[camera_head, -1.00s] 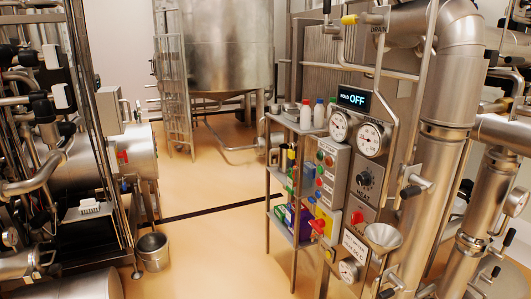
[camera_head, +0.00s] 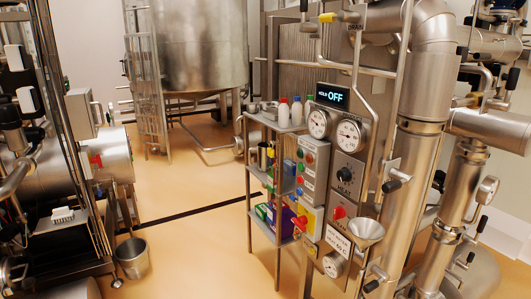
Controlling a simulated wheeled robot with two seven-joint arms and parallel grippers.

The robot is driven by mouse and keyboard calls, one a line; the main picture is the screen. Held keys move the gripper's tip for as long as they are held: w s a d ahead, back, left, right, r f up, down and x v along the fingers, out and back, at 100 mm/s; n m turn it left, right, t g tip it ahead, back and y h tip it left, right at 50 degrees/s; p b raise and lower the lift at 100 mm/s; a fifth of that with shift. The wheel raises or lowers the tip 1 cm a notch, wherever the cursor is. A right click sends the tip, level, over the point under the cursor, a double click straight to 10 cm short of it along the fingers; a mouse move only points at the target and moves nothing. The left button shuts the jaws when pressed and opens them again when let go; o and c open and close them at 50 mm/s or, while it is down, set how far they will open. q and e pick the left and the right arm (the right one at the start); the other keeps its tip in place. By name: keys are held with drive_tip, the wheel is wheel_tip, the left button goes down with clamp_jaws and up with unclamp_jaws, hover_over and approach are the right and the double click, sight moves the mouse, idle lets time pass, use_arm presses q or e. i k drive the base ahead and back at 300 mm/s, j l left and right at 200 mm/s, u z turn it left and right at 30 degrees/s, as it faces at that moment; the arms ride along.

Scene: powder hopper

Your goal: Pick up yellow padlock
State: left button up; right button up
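I cannot make out a yellow padlock for certain. A small shelf rack (camera_head: 249,190) stands left of the control panel (camera_head: 347,172), with small coloured items on its shelves that are too small to tell apart. A yellow plate with a red knob (camera_head: 300,222) sits low on the panel's grey button box (camera_head: 311,165). A yellow valve handle (camera_head: 326,17) is at the top of the pipework. Neither of my grippers is in view.
A metal bucket (camera_head: 132,259) stands on the floor at the left. A metal funnel (camera_head: 365,231) juts from the panel front. Large pipes (camera_head: 423,130) fill the right side. A steel tank (camera_head: 199,45) stands at the back. The floor (camera_head: 205,245) between bucket and rack is clear.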

sight(270, 152)
drive_tip(key=i+j+z, duration=0.2)
drive_tip(key=i, duration=0.25)
drive_tip(key=i+j+z, duration=0.2)
drive_tip(key=i, duration=0.25)
